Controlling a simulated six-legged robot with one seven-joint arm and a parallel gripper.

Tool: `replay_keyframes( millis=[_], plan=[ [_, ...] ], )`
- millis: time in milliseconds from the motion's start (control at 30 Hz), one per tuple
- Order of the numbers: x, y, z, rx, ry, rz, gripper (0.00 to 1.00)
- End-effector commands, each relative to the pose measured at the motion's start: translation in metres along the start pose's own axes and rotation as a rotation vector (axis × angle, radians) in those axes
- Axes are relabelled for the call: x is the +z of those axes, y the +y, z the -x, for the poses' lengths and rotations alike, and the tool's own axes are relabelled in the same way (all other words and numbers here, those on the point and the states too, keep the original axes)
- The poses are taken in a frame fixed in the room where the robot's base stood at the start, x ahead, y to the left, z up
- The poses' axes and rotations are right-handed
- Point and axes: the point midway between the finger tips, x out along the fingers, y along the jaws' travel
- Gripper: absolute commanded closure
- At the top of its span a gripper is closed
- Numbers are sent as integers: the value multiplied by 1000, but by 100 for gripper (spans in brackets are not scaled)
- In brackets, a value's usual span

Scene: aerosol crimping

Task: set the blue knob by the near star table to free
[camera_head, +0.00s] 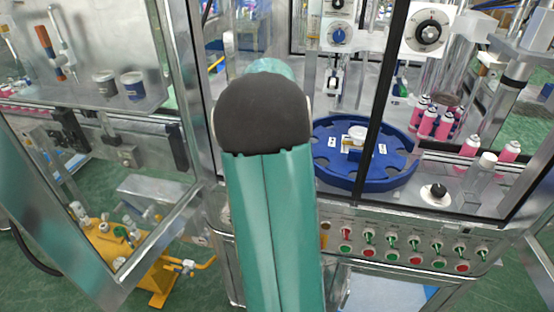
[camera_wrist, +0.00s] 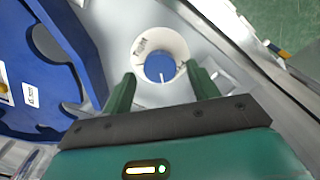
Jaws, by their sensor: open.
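In the wrist view a blue knob (camera_wrist: 160,68) sits on a round white dial (camera_wrist: 178,46), next to the blue star table (camera_wrist: 75,50). A white mark on the knob points toward the bottom of the picture. In the head view the star table (camera_head: 325,172) shows right of my arm. My arm hides my gripper there, and this knob is not visible.
A black knob (camera_head: 437,194) on a white dial stands right of the star table. Pink cans (camera_head: 428,122) stand behind it. A row of red and green controls (camera_head: 413,243) lines the front panel. Metal frame posts (camera_head: 386,75) stand close by.

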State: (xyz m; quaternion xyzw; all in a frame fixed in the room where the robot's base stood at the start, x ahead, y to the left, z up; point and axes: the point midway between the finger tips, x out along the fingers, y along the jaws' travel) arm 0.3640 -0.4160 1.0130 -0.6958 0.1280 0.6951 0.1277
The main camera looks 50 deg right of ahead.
Motion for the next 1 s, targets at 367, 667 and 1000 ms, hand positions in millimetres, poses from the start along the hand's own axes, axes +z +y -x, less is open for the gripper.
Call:
replay_keyframes(
  millis=[367,667,1000],
  plan=[
    [-1,0,81,3,5,1,41],
    [0,0,122,1,1,0,41],
    [0,0,126,1,1,0,41]
  ],
)
